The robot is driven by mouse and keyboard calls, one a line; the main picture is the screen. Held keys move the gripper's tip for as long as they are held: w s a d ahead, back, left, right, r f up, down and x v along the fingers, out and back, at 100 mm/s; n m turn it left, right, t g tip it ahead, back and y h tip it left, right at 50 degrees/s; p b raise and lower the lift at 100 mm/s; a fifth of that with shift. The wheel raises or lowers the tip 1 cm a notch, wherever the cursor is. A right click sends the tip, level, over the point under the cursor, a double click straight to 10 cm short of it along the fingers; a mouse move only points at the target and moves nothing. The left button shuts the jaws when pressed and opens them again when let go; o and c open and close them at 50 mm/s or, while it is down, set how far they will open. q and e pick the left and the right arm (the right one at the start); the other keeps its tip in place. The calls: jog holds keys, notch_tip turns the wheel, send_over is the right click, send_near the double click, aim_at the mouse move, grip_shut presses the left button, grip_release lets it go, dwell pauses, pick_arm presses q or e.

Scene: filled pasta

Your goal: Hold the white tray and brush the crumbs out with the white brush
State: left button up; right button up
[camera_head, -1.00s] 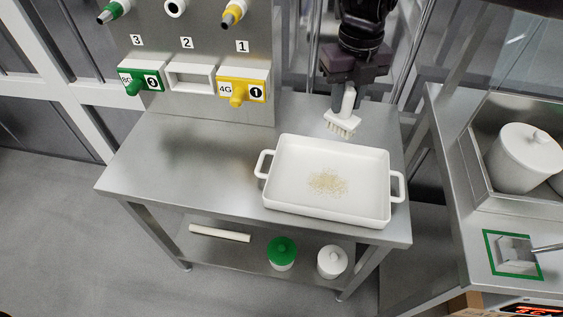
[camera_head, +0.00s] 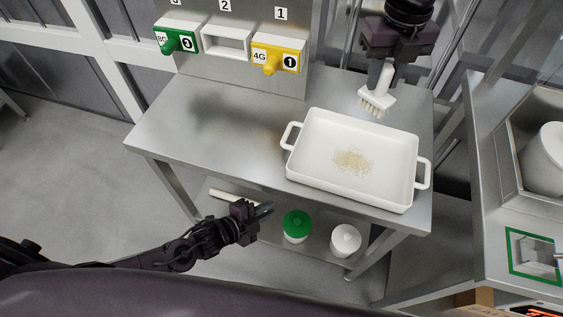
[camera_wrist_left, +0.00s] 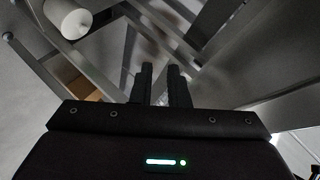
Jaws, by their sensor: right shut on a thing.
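The white tray (camera_head: 310,176) lies on the metal table, with a handle at each end. A patch of pale crumbs (camera_head: 353,160) lies around the middle of its floor. My right gripper (camera_head: 382,80) is shut on the white brush (camera_head: 378,97) and holds it bristles down, by the tray's far edge. I cannot tell whether the bristles touch anything. My left gripper (camera_head: 266,209) is empty, in front of the table, left of and below the tray. Its two fingers also show in the left wrist view (camera_wrist_left: 160,72), with a gap between them.
A panel with a green holder (camera_head: 176,38), an empty white holder (camera_head: 225,41) and a yellow holder (camera_head: 277,54) stands at the back. A green-lidded jar (camera_head: 297,225) and a white jar (camera_head: 345,240) stand on the lower shelf. The tabletop left of the tray is clear.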

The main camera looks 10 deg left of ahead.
pick_arm(q)
jog(key=s+d+r+m+h, duration=0.2)
jog(key=s+d+r+h, duration=0.15)
jog(key=d+r, duration=0.55)
jog(key=n+t+y, duration=0.3)
jog(key=n+y, duration=0.6)
jog(key=n, duration=1)
send_near(297, 141)
jog(key=shift+s+d+r, duration=0.15)
jog(key=shift+s+r, duration=0.2)
jog(key=shift+s, duration=0.15)
jog(key=shift+s+d+r, duration=0.15)
jog(key=shift+s+r, duration=0.2)
jog(key=shift+s, duration=0.15)
jog(key=shift+a+n, duration=0.2)
jog(key=shift+n, duration=0.2)
jog(key=shift+w+a+y, duration=0.1)
jog(key=shift+w+y, duration=0.1)
jog(key=shift+y, duration=0.15)
jog(key=x, duration=1.1)
jog(key=shift+w, duration=0.35)
